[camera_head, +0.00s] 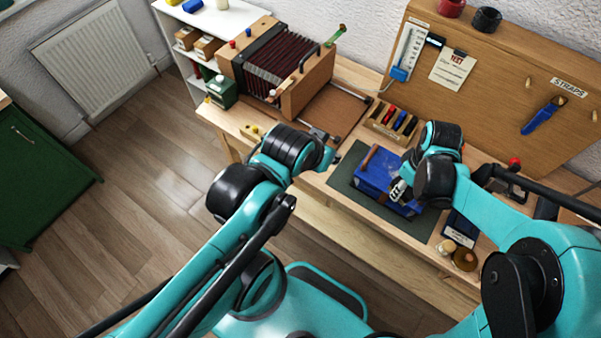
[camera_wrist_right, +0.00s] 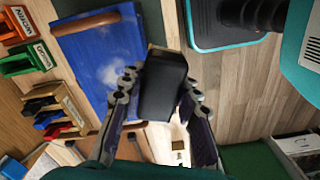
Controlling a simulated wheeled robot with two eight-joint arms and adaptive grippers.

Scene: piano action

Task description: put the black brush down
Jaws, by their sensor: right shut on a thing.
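The black brush (camera_wrist_right: 163,85) is a dark block between the fingers of my right gripper (camera_wrist_right: 163,108), which is shut on it. In the head view my right gripper (camera_head: 399,190) is at the right part of a blue panel-like piece (camera_head: 372,176) with a brown wooden bar. In the wrist view the blue piece (camera_wrist_right: 98,62) shows a whitish patch and lies beside the brush; I cannot tell whether they touch. In the head view the brush cannot be made out. My left gripper (camera_head: 326,148) is near the bench's front edge, its fingers too small to read.
The blue piece lies on a dark green mat (camera_head: 345,180) on the wooden bench. A rack of coloured items (camera_head: 391,122) stands behind it. An accordion (camera_head: 277,68) stands at the back left. A dark tray (camera_head: 461,229) and round pots (camera_head: 464,259) are to the right.

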